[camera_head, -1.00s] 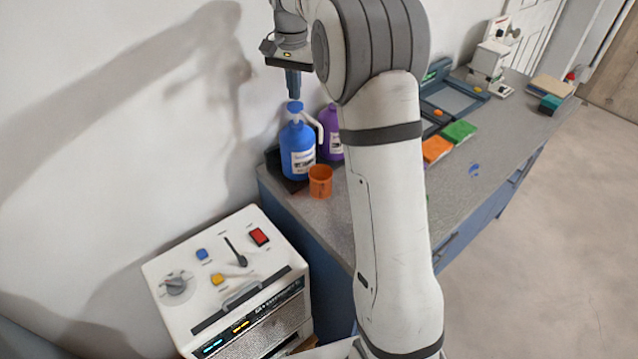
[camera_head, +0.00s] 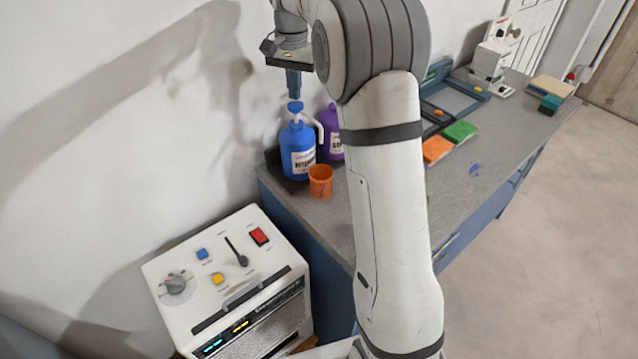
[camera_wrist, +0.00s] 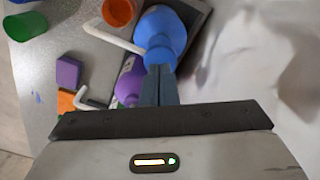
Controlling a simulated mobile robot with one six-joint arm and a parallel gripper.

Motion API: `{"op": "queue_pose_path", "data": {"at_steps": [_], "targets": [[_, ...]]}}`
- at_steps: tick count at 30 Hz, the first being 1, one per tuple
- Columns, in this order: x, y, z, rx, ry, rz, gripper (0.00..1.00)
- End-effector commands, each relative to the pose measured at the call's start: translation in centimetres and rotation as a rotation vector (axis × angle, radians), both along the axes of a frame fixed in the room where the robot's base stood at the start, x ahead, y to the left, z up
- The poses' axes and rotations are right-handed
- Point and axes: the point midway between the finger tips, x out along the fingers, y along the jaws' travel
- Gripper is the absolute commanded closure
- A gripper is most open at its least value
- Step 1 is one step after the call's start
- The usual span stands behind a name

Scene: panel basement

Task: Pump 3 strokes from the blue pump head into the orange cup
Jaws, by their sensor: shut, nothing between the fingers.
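The blue pump bottle (camera_head: 298,153) stands on the counter by the wall, with its blue pump head (camera_head: 295,107) on top and a white spout reaching right. The bottle also shows in the wrist view (camera_wrist: 160,30), where the pump head is hidden behind my fingers. The orange cup (camera_head: 320,182) stands upright in front of the bottle, and it shows in the wrist view (camera_wrist: 118,12). My gripper (camera_head: 294,97) points down with its fingers shut and empty, right above the pump head. I cannot tell if the fingertips touch it.
A purple pump bottle (camera_head: 331,135) stands just right of the blue one. A white control box (camera_head: 225,275) with knobs stands at lower left. Orange and green blocks (camera_head: 459,132) and a dark tray (camera_head: 450,102) lie farther along the counter (camera_head: 490,160). A green cup (camera_wrist: 25,25) shows in the wrist view.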

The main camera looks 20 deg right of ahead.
Motion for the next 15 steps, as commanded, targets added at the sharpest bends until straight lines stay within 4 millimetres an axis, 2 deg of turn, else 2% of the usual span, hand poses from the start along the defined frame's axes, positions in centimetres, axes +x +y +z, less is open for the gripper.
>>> {"op": "queue_pose_path", "data": {"at_steps": [15], "targets": [[0.0,0.0,-1.7,0.0,0.0,0.0,1.0]]}}
